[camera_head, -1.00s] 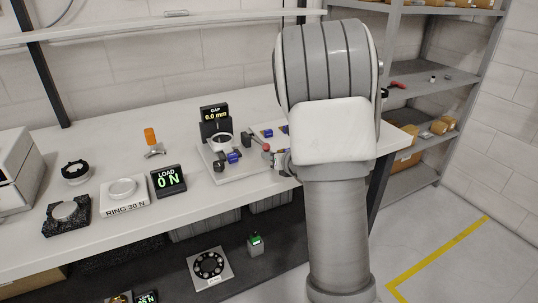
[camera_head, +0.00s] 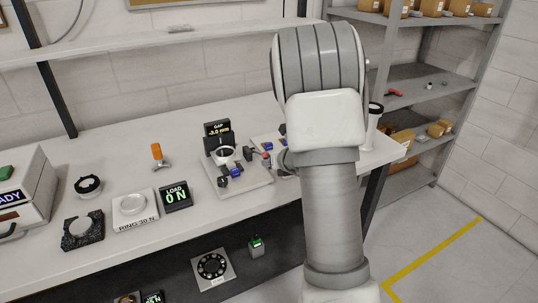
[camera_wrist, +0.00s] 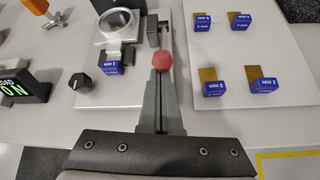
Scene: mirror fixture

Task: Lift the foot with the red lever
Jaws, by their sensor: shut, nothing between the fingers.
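The fixture (camera_head: 240,187) stands on the bench, with a white ring (camera_head: 225,154) and a black display reading about -3.0 mm (camera_head: 217,129). The lever's red knob (camera_head: 266,161) is on its right side; in the wrist view the red knob (camera_wrist: 163,62) sits right at my fingertips. My gripper (camera_wrist: 163,76) is shut and empty, its fingertips against or just below the knob; I cannot tell whether they touch. A blue-ended gauge (camera_wrist: 112,68) lies by the ring (camera_wrist: 116,24). The foot is not clearly distinguishable. In the head view my arm hides most of the gripper.
A plate right of the fixture holds several blue-ended gauges (camera_wrist: 262,85). A black knob (camera_wrist: 80,83) is on the fixture's left. An orange-handled tool (camera_head: 157,154), a load display reading 0 N (camera_head: 175,196) and a ring block (camera_head: 136,216) stand left. Shelves (camera_head: 420,80) are at right.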

